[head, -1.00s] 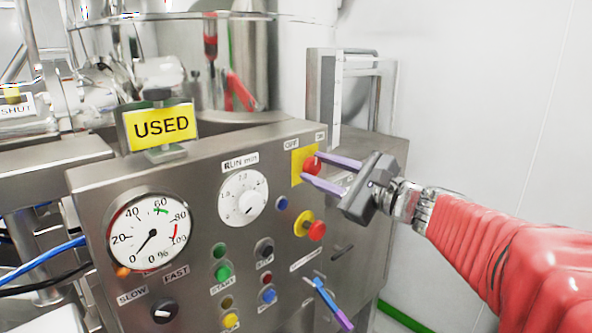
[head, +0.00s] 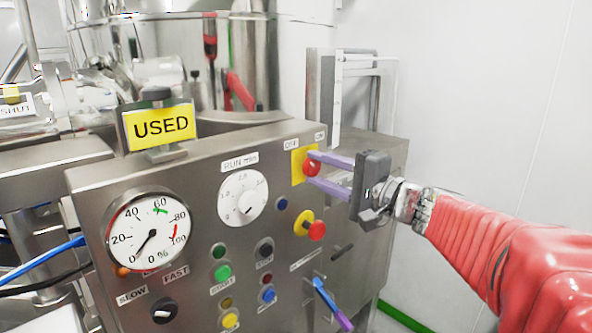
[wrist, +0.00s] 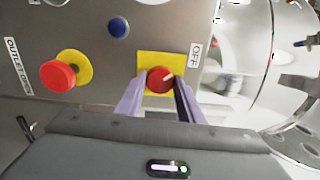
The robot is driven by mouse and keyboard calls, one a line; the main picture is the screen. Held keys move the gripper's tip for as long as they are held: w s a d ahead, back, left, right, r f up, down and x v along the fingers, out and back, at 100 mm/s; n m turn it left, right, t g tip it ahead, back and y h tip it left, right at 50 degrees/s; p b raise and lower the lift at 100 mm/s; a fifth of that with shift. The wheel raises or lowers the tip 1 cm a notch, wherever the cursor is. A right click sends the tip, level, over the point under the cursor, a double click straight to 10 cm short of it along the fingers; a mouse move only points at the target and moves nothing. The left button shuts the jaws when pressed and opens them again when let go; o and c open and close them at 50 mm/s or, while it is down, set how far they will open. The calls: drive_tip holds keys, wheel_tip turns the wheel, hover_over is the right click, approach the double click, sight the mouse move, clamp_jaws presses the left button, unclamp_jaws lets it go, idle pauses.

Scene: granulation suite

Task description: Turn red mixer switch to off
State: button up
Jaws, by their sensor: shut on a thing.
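The red mixer switch (head: 311,167) is a round red knob on a yellow square plate (head: 297,168), at the upper right of the steel panel. My gripper (head: 316,169) has its two purple fingers on either side of the knob and is shut on it. The wrist view shows the red knob (wrist: 158,80) between the fingertips (wrist: 160,86), with a white mark slanting up and right, roughly toward the OFF label (wrist: 195,55). In the head view the OFF label (head: 291,143) sits above the plate's left part, and another label (head: 320,137) is at its right.
A red mushroom button (head: 317,231) on a yellow ring sits just below the switch. A blue button (head: 281,203), the white timer dial (head: 243,199) and a blue-purple lever (head: 332,303) are on the same panel. Free room lies to the right, before the white wall.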

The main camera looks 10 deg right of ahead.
drive_tip(key=shift+f+n, duration=0.15)
drive_tip(key=shift+n, duration=0.25)
drive_tip(key=o, duration=1.1)
drive_tip(key=shift+c, duration=0.2)
drive_tip(key=v, duration=1.3)
drive_tip(key=shift+s+d, duration=0.25)
drive_tip(key=shift+s, duration=0.1)
drive_tip(key=shift+a, duration=0.1)
